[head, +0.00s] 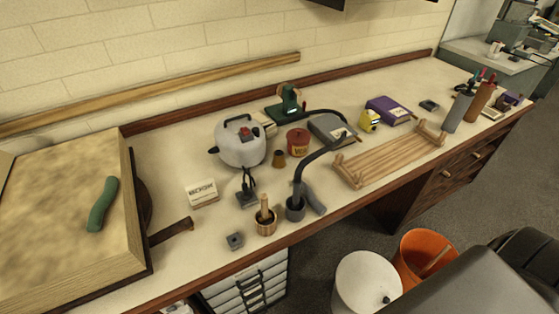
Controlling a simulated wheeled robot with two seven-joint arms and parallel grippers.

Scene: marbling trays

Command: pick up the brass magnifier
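A small brass-coloured, cup-like piece (278,159) stands on the bench top in the head view, between the grey kettle-like pot (241,143) and the red tin (298,142). It may be the brass magnifier, but it is too small for me to tell for sure. Its visible sides look clear of its neighbours. Neither of my grippers is in view.
The long bench (170,165) is crowded in the middle. A black curved-arm lamp (308,166), a wooden pot with a handle (266,222) and a dark upright tool (247,189) stand in front. A wooden rack (390,162) lies right; a large board (60,240) lies left.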

